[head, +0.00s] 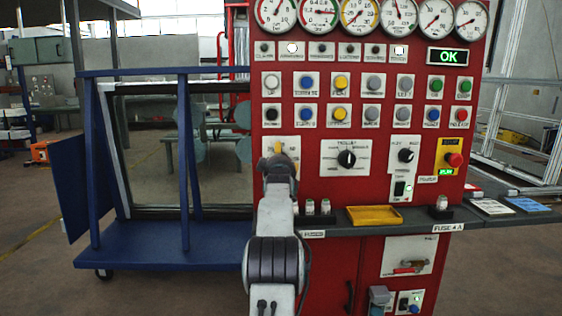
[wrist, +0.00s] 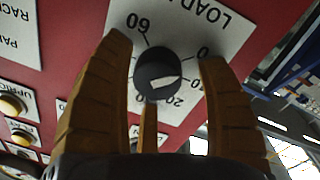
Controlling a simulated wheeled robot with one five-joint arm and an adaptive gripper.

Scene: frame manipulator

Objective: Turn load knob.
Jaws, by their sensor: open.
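The load knob (wrist: 158,72) is a round black dial with a white mark, on a white plate (wrist: 190,30) lettered LOAD with a number scale. The plate appears upside down in the wrist view. My gripper (wrist: 165,52) is open, with one orange-brown finger on each side of the knob and a thinner finger below it. Gaps show between the side fingers and the knob. I cannot tell which number the mark points to. In the head view my gripper (head: 279,160) is in front of the plate (head: 293,143) and hides the knob.
The red panel (head: 320,188) carries gauges and rows of buttons above. A trolley knob (head: 347,158) and a red emergency button (head: 453,160) are to the right. A shelf with a yellow tray (head: 374,215) juts out below. A blue frame cart (head: 165,245) stands at left.

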